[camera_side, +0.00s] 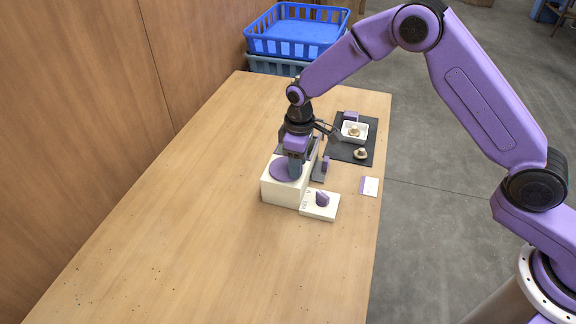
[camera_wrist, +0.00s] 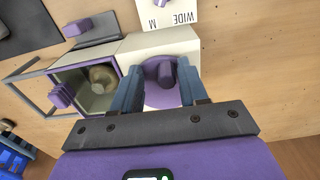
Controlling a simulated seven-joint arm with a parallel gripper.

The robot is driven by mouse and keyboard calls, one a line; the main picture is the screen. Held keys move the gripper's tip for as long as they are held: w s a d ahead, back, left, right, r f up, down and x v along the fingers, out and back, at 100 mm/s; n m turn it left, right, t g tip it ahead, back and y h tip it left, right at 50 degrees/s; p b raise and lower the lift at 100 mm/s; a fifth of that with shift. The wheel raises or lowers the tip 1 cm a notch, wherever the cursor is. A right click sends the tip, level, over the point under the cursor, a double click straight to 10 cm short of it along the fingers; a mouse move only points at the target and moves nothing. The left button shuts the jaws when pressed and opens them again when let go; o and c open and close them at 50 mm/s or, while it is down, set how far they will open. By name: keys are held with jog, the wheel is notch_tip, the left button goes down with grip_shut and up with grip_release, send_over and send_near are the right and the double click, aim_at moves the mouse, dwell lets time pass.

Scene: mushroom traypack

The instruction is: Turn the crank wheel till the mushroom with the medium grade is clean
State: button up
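The crank wheel is a purple disc (camera_side: 283,171) on a cream box (camera_side: 283,190). My gripper (camera_wrist: 160,80) is down over the wheel with one blue finger on each side of the knob. The fingers are very close to the knob; I cannot tell whether they press on it. Left of the wheel in the wrist view, a clear-sided chamber holds a brownish mushroom (camera_wrist: 102,76). Another mushroom (camera_side: 354,132) sits in a white tray (camera_side: 345,138), and a third (camera_side: 360,154) lies on a dark mat (camera_side: 340,152).
A cream plate (camera_side: 318,213) with a purple dial (camera_side: 322,198) stands in front of the box; the wrist view shows "M" and "WIDE" on it. A small card (camera_side: 369,186) lies to the right. Blue crates (camera_side: 294,40) stand behind. The table's front left is clear.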

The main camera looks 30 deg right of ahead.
jog(key=shift+s+a+f, duration=0.1)
jog(key=shift+s+a, duration=0.05)
jog(key=shift+s, duration=0.05)
jog(key=shift+r, duration=2.35)
jog(key=shift+s+r, duration=0.15)
jog(key=s+d+r+n, duration=0.1)
jog(key=s+d+r, duration=0.25)
jog(key=s, duration=0.45)
jog(key=s+d+r+n, duration=0.1)
jog(key=s+d+r, duration=0.25)
jog(key=s, duration=0.55)
jog(key=s+d+r+n, duration=0.15)
jog(key=s+r, duration=0.25)
jog(key=s, duration=0.4)
jog(key=s+d, duration=0.8)
jog(key=s, duration=0.2)
jog(key=shift+s+d+r, duration=0.25)
jog(key=shift+d, duration=0.1)
